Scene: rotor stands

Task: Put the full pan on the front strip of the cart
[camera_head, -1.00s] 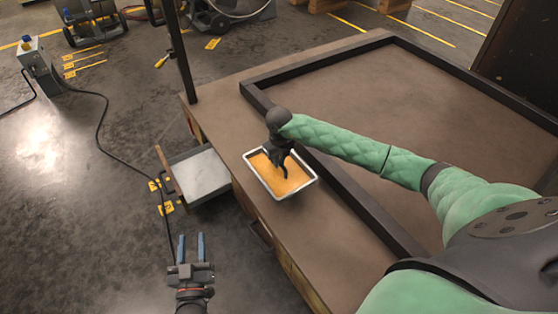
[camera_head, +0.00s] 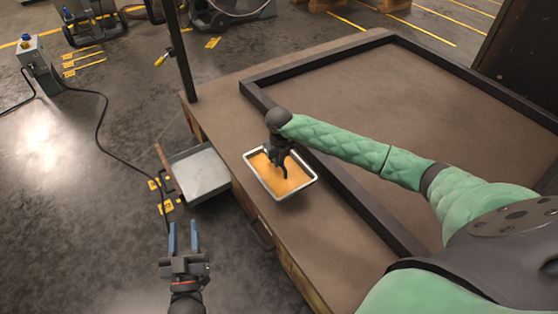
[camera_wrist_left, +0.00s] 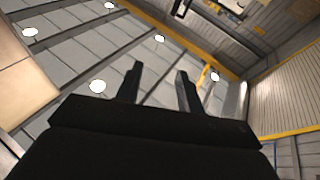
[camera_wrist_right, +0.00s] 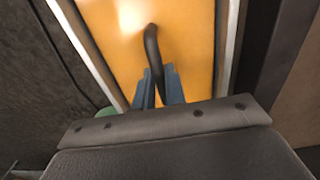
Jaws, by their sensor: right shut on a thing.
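The full pan (camera_head: 311,181) is a shallow silver tray of orange filling. It is at the front strip (camera_head: 232,131) of the cart, outside the dark raised frame; I cannot tell whether it rests or hovers slightly. My right gripper (camera_head: 281,165) is over the pan, shut on a dark curved handle (camera_wrist_right: 153,50). In the right wrist view its blue fingers (camera_wrist_right: 160,86) are around that handle above the orange filling. Where the handle joins is hidden. My left gripper (camera_head: 184,237) is open and empty, over the floor beside the cart; its fingers (camera_wrist_left: 160,85) stand apart in the left wrist view.
The dark frame (camera_head: 335,175) borders the cart's wide brown top (camera_head: 430,120), which is bare. A dark post (camera_head: 182,60) rises at the far left corner. A cable lies on the floor.

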